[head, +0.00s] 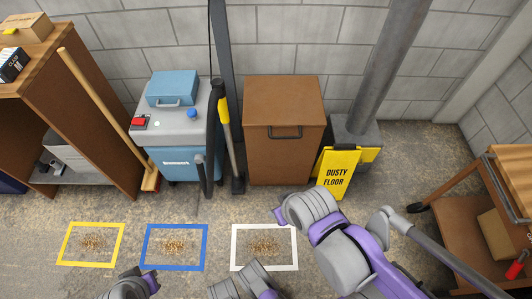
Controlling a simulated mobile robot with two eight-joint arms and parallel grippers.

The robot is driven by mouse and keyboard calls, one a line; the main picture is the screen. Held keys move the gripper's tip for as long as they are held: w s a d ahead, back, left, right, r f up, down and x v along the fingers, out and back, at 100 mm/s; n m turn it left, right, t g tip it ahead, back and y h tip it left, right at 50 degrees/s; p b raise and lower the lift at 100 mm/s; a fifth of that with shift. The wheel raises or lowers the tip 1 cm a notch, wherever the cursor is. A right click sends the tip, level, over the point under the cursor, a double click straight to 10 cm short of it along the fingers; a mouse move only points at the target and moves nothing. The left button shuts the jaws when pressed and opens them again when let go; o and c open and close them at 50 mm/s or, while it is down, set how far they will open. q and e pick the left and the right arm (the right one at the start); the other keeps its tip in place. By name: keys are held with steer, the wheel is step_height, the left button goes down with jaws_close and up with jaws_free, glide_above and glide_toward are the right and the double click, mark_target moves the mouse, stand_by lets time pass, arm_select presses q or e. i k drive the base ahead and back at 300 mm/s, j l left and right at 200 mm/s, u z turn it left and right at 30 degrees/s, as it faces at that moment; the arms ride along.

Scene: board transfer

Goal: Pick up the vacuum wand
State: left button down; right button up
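The vacuum wand (231,148) stands upright beside the blue and grey vacuum (176,160), on its right. It has a yellow grip (223,112), a thin tube and a dark floor head (238,186) resting on the floor. A black hose (211,125) runs close to the grip and hangs along the vacuum's right side. Grey and purple links of my arms show along the bottom and at lower right, well short of the wand. No fingertips of either gripper can be made out. Nothing is seen touching the wand.
A brown bin (283,145) stands right of the wand. A yellow "DUSTY FLOOR" sign (337,174) stands by a grey post. A broom (100,110) leans against the wooden shelf. Yellow, blue and white floor frames hold debris. A wooden cart (509,200) is at right.

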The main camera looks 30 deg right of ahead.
mark_target(238, 178)
steer(key=z, duration=0.55)
steer(key=i+l+u, duration=0.25)
steer(key=l, duration=0.2)
steer(key=l+u, duration=0.3)
steer(key=i+l+u, duration=0.1)
steer(key=l+u, duration=0.15)
steer(key=l, duration=0.35)
